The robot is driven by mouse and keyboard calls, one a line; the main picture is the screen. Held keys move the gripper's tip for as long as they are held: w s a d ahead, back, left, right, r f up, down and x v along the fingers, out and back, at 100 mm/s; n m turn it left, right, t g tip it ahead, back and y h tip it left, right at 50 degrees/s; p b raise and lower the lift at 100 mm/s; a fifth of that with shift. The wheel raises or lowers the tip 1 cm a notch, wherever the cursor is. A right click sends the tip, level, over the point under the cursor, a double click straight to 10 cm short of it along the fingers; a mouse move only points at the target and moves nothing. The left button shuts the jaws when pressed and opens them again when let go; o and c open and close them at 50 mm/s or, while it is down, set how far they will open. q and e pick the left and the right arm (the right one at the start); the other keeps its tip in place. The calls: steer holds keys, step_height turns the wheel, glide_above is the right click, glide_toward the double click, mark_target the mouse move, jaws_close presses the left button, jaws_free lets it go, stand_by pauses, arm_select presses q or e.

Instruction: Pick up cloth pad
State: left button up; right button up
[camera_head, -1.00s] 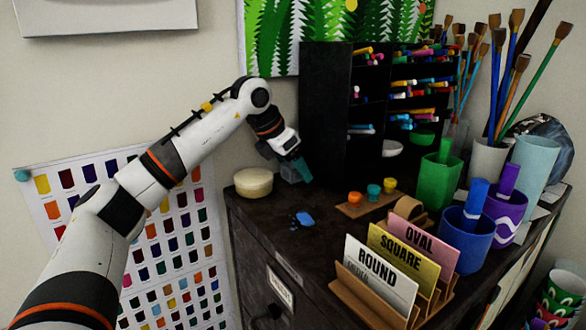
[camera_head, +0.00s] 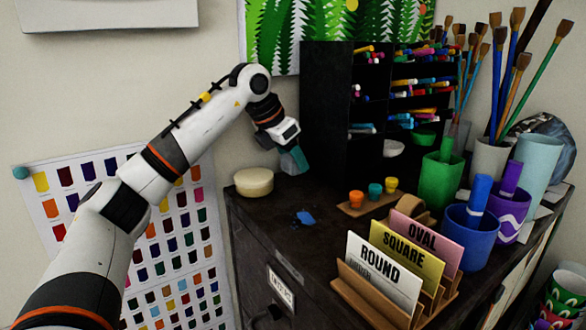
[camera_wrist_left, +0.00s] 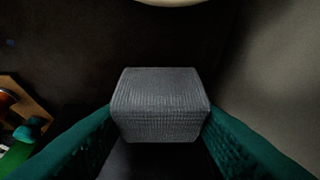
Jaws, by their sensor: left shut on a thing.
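The cloth pad (camera_wrist_left: 160,105) is a grey woven block in the middle of the left wrist view. My left gripper (camera_wrist_left: 158,125) is shut on it, with one teal finger on each side of the pad. In the head view my left gripper (camera_head: 294,160) points down over the back left of the dark cabinet top, beside the black marker rack. The pad is mostly hidden there behind the fingers, and I cannot tell whether it touches the top. My right gripper is not in view.
A round cream tub (camera_head: 253,182) stands just left of the gripper. A black marker rack (camera_head: 324,115) rises close on its right. Small paint pots (camera_head: 374,192), a blue blob (camera_head: 304,217) and a card holder (camera_head: 350,290) are nearer the front. The front left top is mostly clear.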

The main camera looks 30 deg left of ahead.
arm_select(q)
step_height(320, 180, up, 4)
steer(key=shift+r+b, duration=0.25)
steer(key=shift+b, duration=0.15)
steer(key=shift+s+d+r+b, duration=0.1)
steer(key=shift+s+r+b, duration=0.1)
steer(key=shift+s+b, duration=0.1)
steer(key=s+d+b, duration=0.1)
steer(key=s, duration=0.2)
steer(key=s+d+b, duration=0.1)
steer(key=s+b, duration=0.1)
steer(key=s, duration=0.1)
steer(key=s+d+b, duration=0.2)
steer(key=s, duration=0.1)
steer(key=shift+s+f, duration=0.25)
steer(key=shift+s, duration=0.15)
steer(key=s+d+b, duration=0.1)
steer(key=s+d, duration=0.2)
steer(key=s, duration=0.4)
steer(key=shift+s+d+r, duration=0.15)
steer(key=shift+s+r, duration=0.2)
steer(key=shift+s, duration=0.05)
